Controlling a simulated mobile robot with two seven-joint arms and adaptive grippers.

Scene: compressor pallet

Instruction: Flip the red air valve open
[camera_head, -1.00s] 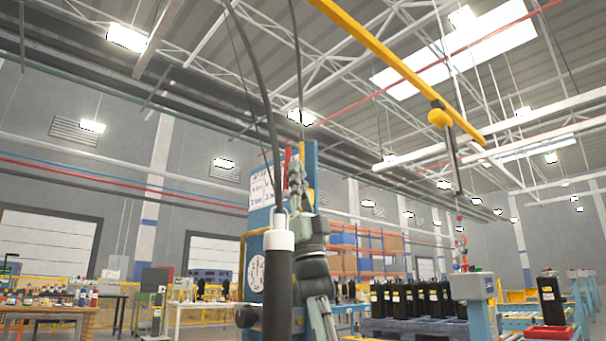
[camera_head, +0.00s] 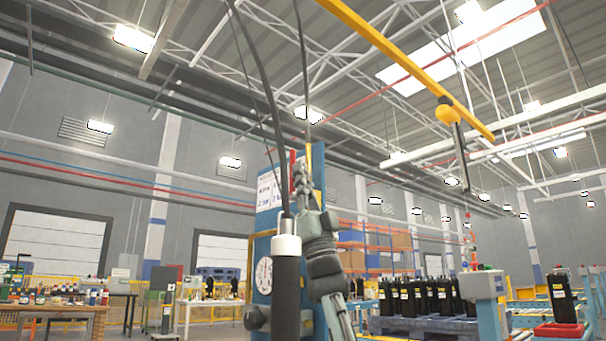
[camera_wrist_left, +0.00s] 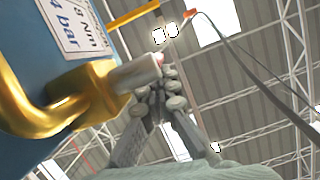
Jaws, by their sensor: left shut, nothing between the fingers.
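A blue post (camera_head: 262,222) stands in the middle of the head view. A narrow red part, probably the red air valve's lever (camera_head: 292,162), shows upright near its top. My left gripper (camera_head: 301,172) is raised beside it, shut and empty; I cannot tell whether it touches. In the left wrist view, a brass-yellow pipe and fitting (camera_wrist_left: 95,88) with a pale grey stub (camera_wrist_left: 138,73) ends close to my shut fingers (camera_wrist_left: 166,88). A small pinkish-red spot shows at the stub's tip; the rest of the lever is hidden there.
A dark cylindrical tool (camera_head: 286,295) with a white collar hangs on a cable in front of the post. The post carries a round gauge (camera_head: 264,276) and a white label. Black bottles (camera_head: 425,297) stand on a pallet at right; a workbench (camera_head: 60,312) is at left.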

